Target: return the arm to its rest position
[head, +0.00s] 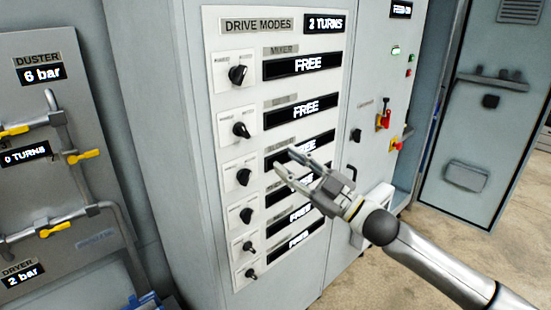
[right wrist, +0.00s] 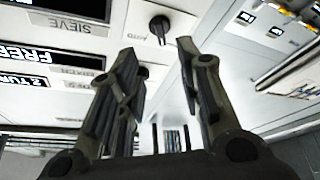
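My right gripper (head: 283,164) is in front of the drive-modes panel (head: 228,136) in the head view, its arm coming in from the lower right. Its two fingers are spread apart with nothing between them, and the right wrist view also shows the open fingers (right wrist: 160,60). The fingers cover part of the third and fourth FREE displays. In the right wrist view a black rotary knob (right wrist: 160,27) lies beyond the fingertips, apart from them as far as I can tell. My left gripper is not in view.
The panel carries a column of black knobs (head: 239,75) beside black displays (head: 302,64). A red-and-yellow switch (head: 383,115) sits to the right. A duster panel with pipes and yellow valve handles (head: 85,155) stands at left. Beige floor (head: 450,240) is open at lower right.

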